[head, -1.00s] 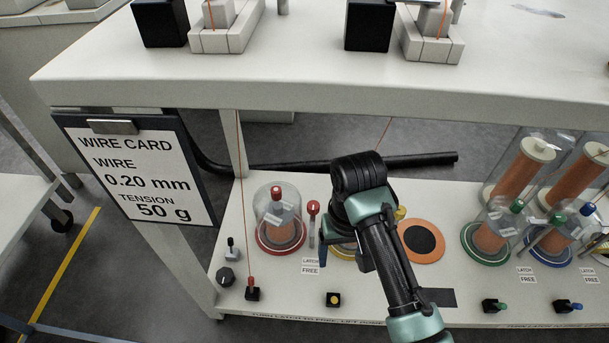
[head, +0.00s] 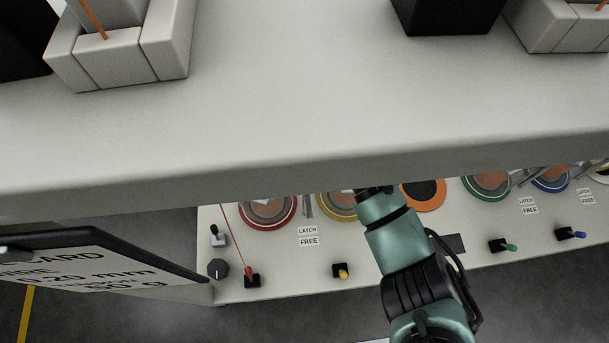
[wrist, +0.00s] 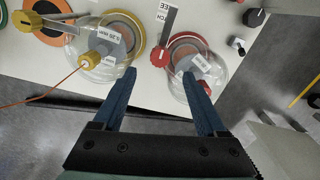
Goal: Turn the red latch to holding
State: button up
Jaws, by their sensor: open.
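The red latch (wrist: 159,57) shows in the wrist view as a round red knob with a flat grey lever pointing up the picture. It sits between the red-ringed spool dome (wrist: 188,60) and the yellow-ringed dome (wrist: 118,45). My gripper (wrist: 159,76) is open and empty, its two blue fingers spread wide. In that picture the knob lies just above the gap between the fingertips; I cannot tell the height between them. In the head view the shelf edge hides the red knob and my fingers. A latch card (head: 308,236) there reads "LATCH FREE".
The upper shelf (head: 300,140) overhangs the lower deck. A yellow latch (wrist: 24,20) stands beyond the yellow dome. A red-tipped switch (head: 250,275), a yellow-tipped one (head: 341,271) and a dark knob (head: 217,268) line the deck front. The wire card (head: 90,265) hangs at left.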

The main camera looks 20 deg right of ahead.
notch_tip(320, 180, down, 8)
jog(key=b, duration=0.3)
jog(key=shift+b, duration=0.4)
jog(key=shift+r, duration=0.1)
jog(key=shift+c, duration=0.2)
grip_shut()
dwell(0.7)
